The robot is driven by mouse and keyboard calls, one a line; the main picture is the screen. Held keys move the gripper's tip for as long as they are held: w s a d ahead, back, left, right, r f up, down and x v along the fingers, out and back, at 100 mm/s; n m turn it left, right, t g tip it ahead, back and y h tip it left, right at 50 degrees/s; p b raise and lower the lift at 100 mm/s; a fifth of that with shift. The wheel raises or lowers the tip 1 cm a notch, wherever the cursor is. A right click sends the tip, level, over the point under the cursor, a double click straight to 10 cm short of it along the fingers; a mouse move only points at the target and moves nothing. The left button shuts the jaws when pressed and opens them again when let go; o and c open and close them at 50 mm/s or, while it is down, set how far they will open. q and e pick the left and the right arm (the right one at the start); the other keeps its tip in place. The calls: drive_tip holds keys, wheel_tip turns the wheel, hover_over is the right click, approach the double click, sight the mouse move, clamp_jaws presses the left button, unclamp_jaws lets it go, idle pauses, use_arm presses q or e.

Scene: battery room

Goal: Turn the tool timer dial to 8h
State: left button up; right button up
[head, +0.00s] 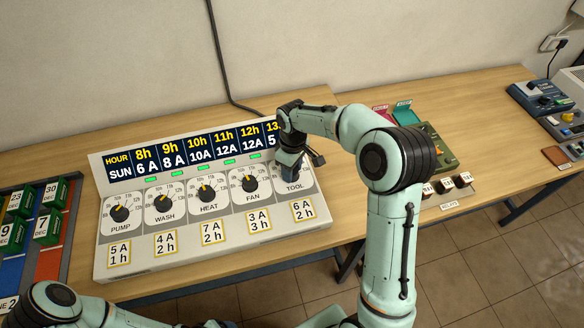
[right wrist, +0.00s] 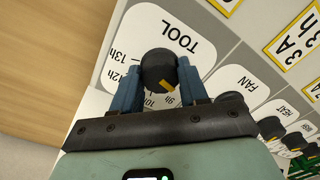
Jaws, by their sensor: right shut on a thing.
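The timer panel (head: 140,262) lies on the wooden bench with a row of black dials. The TOOL dial is at its right end, hidden in the head view behind my right gripper (head: 290,165). In the right wrist view, the TOOL dial (right wrist: 157,66) sits between the two blue fingers of my right gripper (right wrist: 158,82), which are shut on its sides. Its yellow pointer mark faces roughly the 9h label; the 8h label is not visible there. My left arm shows at the lower left of the head view, but its gripper is out of view.
The FAN dial (head: 250,184) is the close neighbour of the TOOL dial, with HEAT (head: 208,194), WASH (head: 163,203) and PUMP (head: 120,213) further left. A display board (head: 190,150) rises behind the dials. A green device (head: 440,150) stands to the right.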

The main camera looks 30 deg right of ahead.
idle(0.3)
drive_tip(key=o, duration=1.1)
drive_tip(key=shift+c, duration=0.2)
use_arm(q)
drive_tip(key=shift+w+r+p, duration=0.65)
drive_tip(key=shift+w+r, duration=0.3)
drive_tip(key=shift+w, duration=0.1)
use_arm(e)
wheel_tip(320, 180, up, 13)
drive_tip(key=shift+d+r, duration=0.2)
